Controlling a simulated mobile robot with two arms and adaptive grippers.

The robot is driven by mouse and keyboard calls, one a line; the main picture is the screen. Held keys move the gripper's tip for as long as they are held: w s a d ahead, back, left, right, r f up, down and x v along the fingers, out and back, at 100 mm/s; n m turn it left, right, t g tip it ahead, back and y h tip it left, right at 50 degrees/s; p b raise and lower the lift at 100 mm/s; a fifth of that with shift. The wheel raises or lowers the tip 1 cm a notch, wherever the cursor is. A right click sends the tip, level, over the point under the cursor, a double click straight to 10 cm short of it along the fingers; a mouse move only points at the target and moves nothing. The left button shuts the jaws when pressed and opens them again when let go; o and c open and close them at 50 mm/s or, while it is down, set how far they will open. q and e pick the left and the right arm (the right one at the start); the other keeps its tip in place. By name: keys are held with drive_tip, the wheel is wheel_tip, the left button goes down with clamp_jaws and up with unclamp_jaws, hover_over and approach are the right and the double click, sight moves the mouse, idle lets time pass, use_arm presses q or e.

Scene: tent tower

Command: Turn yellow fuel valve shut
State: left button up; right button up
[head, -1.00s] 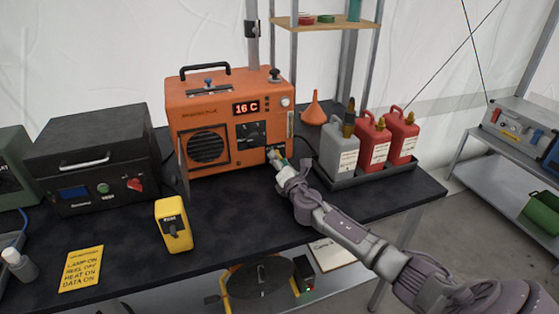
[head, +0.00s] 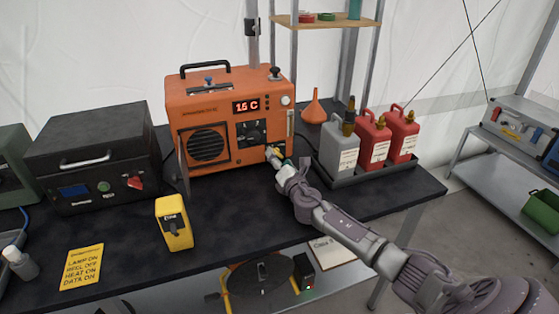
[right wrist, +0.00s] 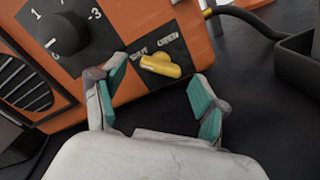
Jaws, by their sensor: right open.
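The yellow fuel valve (right wrist: 161,66) is on the lower front of the orange heater (head: 178,118), beside the printed words SHUT and OPEN in the right wrist view. Its handle lies roughly crosswise in that view, with its left end close to SHUT. My right gripper (right wrist: 158,95) is open, its two teal-padded fingers apart. The valve lies beyond and between the fingertips, nearer the left one, with no clear grip on it. In the head view my right gripper (head: 277,155) is at the heater's lower right corner and partly hides the valve. My left gripper is out of view.
A grey jerrycan (head: 339,147) and red cans (head: 403,137) stand in a dark tray (head: 350,181) right of the heater. An orange funnel (head: 314,112) stands behind. A yellow box (head: 173,222) stands at the table front, left of my right arm.

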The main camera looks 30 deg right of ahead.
drive_tip(key=v, duration=1.2)
drive_tip(key=shift+r, duration=0.1)
